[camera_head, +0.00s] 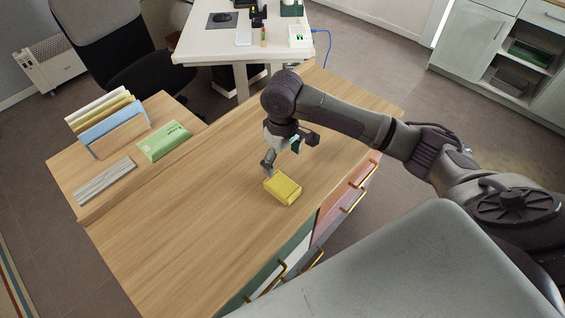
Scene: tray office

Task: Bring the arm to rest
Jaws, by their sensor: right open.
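My right arm reaches in from the right over the wooden cabinet top. Its gripper (288,155) points down and is open, with nothing between its fingers. A yellow block-shaped object (283,188) lies on the wooden top (190,232), just below and in front of the gripper. One finger is close to the object's far edge; I cannot tell whether they touch. My left gripper is not in view.
On the left, a wooden tray-like surface (70,165) carries upright folders (100,112), a green box (164,142) and a grey striped item (105,180). A white desk (210,45) and a black chair (105,40) stand behind. The front left of the wooden top is clear.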

